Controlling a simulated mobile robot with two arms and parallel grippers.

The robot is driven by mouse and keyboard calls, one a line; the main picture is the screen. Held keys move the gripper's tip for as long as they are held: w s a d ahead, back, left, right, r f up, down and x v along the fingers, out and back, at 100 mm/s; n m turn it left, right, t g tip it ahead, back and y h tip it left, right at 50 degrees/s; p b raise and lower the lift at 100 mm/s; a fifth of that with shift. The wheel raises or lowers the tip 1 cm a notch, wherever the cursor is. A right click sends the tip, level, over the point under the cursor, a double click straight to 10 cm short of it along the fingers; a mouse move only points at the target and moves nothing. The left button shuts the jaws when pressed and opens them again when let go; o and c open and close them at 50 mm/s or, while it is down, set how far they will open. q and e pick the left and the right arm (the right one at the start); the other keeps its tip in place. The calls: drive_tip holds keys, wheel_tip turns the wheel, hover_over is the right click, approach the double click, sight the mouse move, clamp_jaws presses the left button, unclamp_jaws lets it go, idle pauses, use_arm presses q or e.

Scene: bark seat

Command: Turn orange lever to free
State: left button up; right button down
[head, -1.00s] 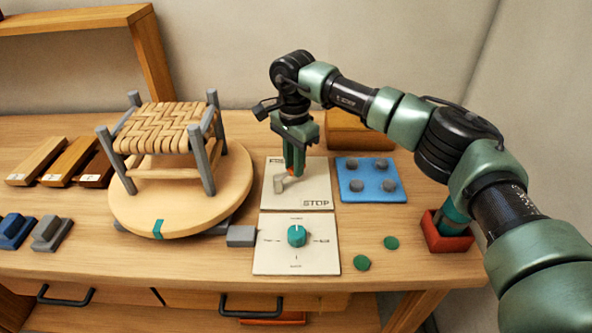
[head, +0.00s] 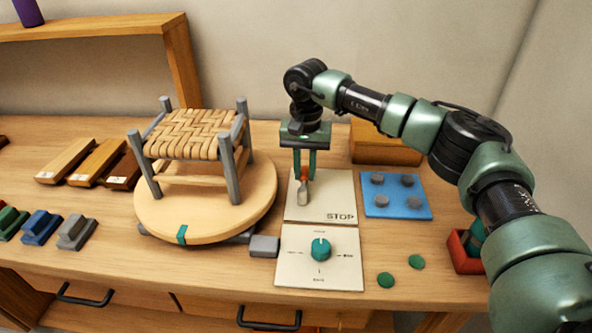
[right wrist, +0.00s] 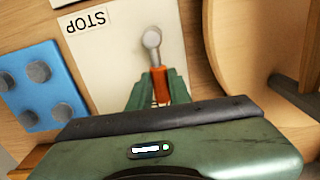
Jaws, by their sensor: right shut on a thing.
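The orange lever (head: 305,176) stands on a cream plate (head: 343,193) marked STOP at its front right corner; the plate's far left label is hidden by my gripper. My right gripper (head: 304,172) points down over the plate, shut on the lever's orange part. In the right wrist view, the orange lever (right wrist: 160,84) sits between the green fingers, with its grey rounded end (right wrist: 152,38) beyond them. The grey end points toward the front of the plate. My left gripper is not in view.
A stool (head: 190,140) with a woven seat stands on a round turntable (head: 215,215) left of the plate. A dial plate (head: 300,265) lies in front, a blue pad with grey knobs (head: 396,205) to the right, a wooden box (head: 385,148) behind.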

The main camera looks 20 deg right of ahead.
sight(303, 173)
drive_tip(key=shift+w+a+r+n, duration=0.1)
drive_tip(key=shift+a+n, duration=0.05)
drive_tip(key=shift+n, duration=0.25)
drive_tip(key=c, duration=1.3)
unclamp_jaws()
wheel_tip(303, 173, up, 8)
drive_tip(key=shift+f+b, duration=0.1)
drive_tip(key=shift+b, duration=0.25)
